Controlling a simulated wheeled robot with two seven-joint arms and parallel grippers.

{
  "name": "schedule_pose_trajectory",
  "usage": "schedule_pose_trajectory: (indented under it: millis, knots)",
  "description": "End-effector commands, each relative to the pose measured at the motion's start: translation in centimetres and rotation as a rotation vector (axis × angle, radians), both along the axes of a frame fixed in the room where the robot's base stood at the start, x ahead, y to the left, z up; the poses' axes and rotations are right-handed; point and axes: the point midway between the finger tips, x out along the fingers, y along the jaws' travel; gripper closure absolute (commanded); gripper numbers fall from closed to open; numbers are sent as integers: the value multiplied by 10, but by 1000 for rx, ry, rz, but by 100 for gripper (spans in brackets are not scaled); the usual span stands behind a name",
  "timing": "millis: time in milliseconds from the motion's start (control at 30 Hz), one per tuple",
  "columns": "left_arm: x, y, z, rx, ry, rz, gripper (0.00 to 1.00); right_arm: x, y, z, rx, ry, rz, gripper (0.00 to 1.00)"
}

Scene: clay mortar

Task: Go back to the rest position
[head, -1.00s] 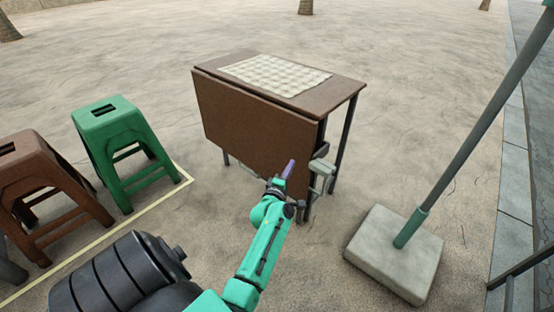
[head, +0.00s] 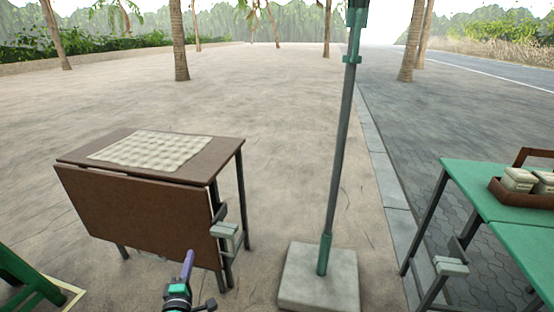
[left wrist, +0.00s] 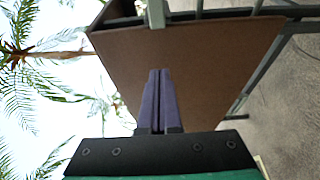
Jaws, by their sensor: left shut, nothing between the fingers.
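My left gripper (head: 187,266) stands at the bottom of the head view, in front of the lower right part of the brown folding table's hanging leaf (head: 140,215). Its purple fingers are together with nothing between them. In the left wrist view the closed fingers (left wrist: 159,100) point at the brown board (left wrist: 190,65) of the table. I cannot tell whether they touch it. My right gripper is not in view.
A checked cloth (head: 152,149) lies on the brown table. A pole in a pale square base (head: 318,285) stands right of it. A green table (head: 510,172) with a brown carrier (head: 522,199) is at right. A green stool (head: 25,280) shows at lower left. Sandy ground lies between.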

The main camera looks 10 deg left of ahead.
Motion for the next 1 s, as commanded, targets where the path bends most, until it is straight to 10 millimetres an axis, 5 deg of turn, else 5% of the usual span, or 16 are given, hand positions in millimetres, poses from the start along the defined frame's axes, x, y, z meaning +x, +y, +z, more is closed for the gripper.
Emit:
schedule_pose_trajectory:
  millis: [67,200,300,400,600,800,1000]
  knots:
    - [3,-11,-2,42,49,-54,100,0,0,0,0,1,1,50]
    - [-1,-78,-24,315,331,-367,100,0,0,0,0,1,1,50]
    - [-30,-126,-50,572,575,-649,100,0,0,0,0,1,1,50]
    - [-67,-152,-68,766,753,-866,100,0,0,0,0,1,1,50]
    - [-140,-171,-85,1037,1010,-1205,100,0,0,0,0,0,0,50]
    - [-210,-170,-83,1224,1209,-1501,100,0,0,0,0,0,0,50]
    - [-209,-168,-93,1225,1243,-1521,100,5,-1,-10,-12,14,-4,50]
